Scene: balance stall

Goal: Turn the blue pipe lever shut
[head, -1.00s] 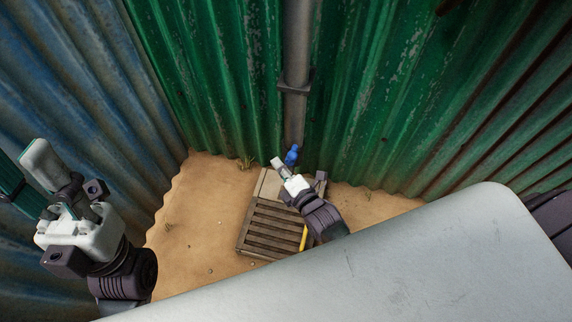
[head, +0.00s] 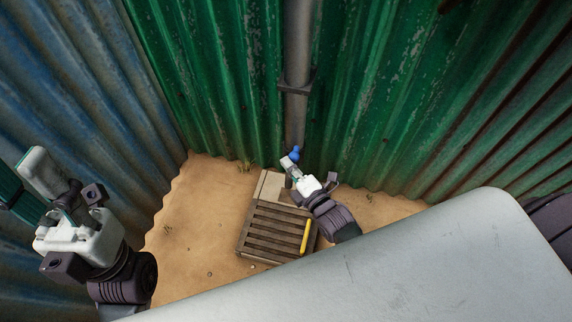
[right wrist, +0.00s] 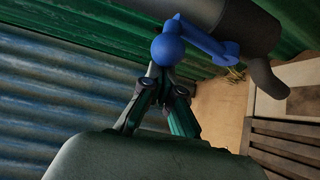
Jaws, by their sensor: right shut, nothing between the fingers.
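The blue pipe lever (head: 295,153) is at the foot of the grey pipe (head: 297,60), against the green wall. In the right wrist view the lever's round knob (right wrist: 168,50) faces me, and its arm (right wrist: 205,42) runs right to the pipe's side. My right gripper (head: 287,162) is shut and empty, its fingertips right at the knob. In the right wrist view its tips (right wrist: 158,72) are just below the knob; whether they touch it I cannot tell. My left gripper (head: 40,165) is at the left, far from the lever; its finger gap is not clear.
A slatted wooden crate (head: 262,232) stands on the sandy ground just below the lever, with a yellow item (head: 305,237) at its right side. Corrugated green (head: 215,80) and blue (head: 80,90) walls close in the corner. A large grey surface (head: 400,260) fills the lower right.

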